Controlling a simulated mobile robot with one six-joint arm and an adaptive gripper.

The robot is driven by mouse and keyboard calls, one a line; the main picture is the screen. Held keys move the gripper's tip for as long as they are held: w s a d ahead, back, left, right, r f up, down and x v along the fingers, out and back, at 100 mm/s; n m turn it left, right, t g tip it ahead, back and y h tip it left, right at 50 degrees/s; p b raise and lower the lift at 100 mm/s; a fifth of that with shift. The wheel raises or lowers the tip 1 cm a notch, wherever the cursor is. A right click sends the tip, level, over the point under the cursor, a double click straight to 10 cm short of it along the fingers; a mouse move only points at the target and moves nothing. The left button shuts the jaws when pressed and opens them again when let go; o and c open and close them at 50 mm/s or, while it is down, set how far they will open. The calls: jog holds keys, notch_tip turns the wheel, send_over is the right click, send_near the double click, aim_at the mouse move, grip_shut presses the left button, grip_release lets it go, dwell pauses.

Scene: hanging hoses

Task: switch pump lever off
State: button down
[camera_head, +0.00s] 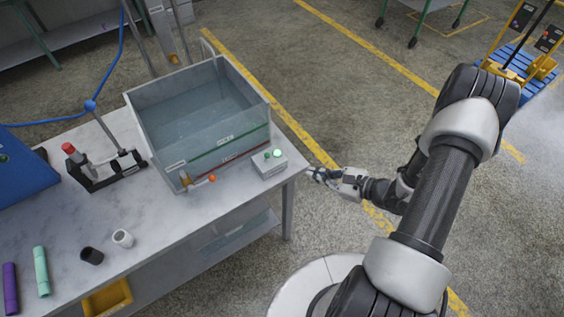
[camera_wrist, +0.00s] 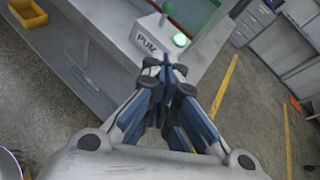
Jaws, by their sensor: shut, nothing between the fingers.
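The pump box (camera_head: 269,166) is a small white box at the near right corner of the table, beside the tank. A round green lamp (camera_head: 277,153) glows on its top, and a short lever with a green tip (camera_head: 267,155) stands beside the lamp. In the wrist view the box (camera_wrist: 147,42) shows part of a "PUMP" label, with the lit lamp (camera_wrist: 180,39) and the green-tipped lever (camera_wrist: 166,9) beyond the fingertips. My gripper (camera_head: 313,173) is shut and empty, just off the table's right edge and apart from the box. Its closed fingers (camera_wrist: 168,74) show in the wrist view.
A clear-walled water tank (camera_head: 205,115) stands left of the box, with an orange-tipped valve (camera_head: 205,180) on its front. A red-ended clamp fixture (camera_head: 100,165) and loose hose pieces lie further left.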

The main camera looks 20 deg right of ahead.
aim_at(266, 157)
jog(key=x, duration=0.4)
jog(key=a+r+b+x, duration=0.1)
jog(key=x, duration=0.3)
jog(key=r+x, duration=0.1)
jog(key=x, duration=0.3)
jog(key=shift+a+r+b, duration=0.1)
jog(key=shift+r+b, duration=0.2)
jog(key=shift+b, duration=0.05)
jog(key=shift+w, duration=0.1)
jog(key=shift+r+g+p, duration=0.25)
jog(key=shift+g+p, duration=0.05)
jog(key=shift+p, duration=0.1)
